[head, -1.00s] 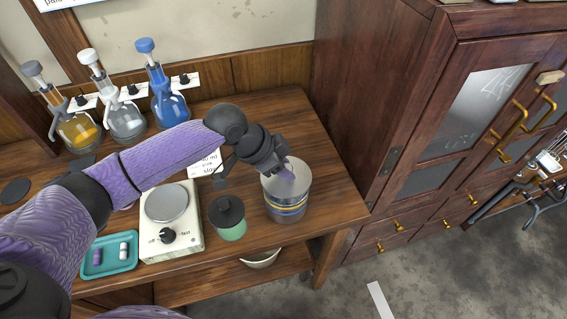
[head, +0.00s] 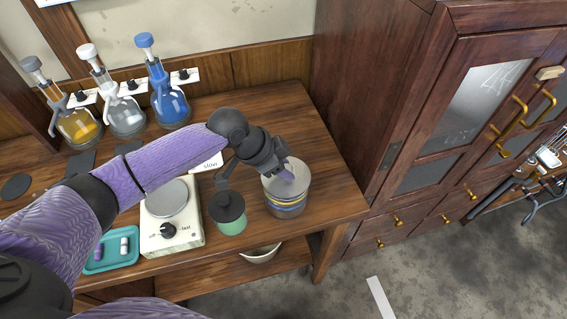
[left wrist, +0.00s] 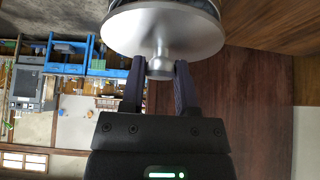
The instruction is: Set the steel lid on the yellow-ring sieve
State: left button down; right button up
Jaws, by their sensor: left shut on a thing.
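The steel lid (head: 274,186) is a flat silver disc with a knob on top. It sits over the top of the sieve stack (head: 287,206), which shows a yellow ring and a blue ring at the bench's right end. My left gripper (head: 286,173) is above the lid, shut on its knob. In the left wrist view the lid (left wrist: 163,28) is near the top, with its knob (left wrist: 160,66) between the two fingertips (left wrist: 160,76). I cannot tell whether the lid is fully seated on the yellow-ring sieve. My right gripper is out of view.
A green jar with a black lid (head: 229,208) stands just left of the stack. A white stirrer plate (head: 173,234) and a teal tray (head: 110,258) are further left. Several flasks (head: 169,103) stand at the back. The bench's right edge is close to the stack.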

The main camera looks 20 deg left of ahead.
pick_arm(q)
jog(key=shift+p, duration=0.3)
jog(key=shift+f, duration=0.2)
jog(key=shift+f, duration=0.3)
jog(key=shift+c, duration=1.4)
grip_release()
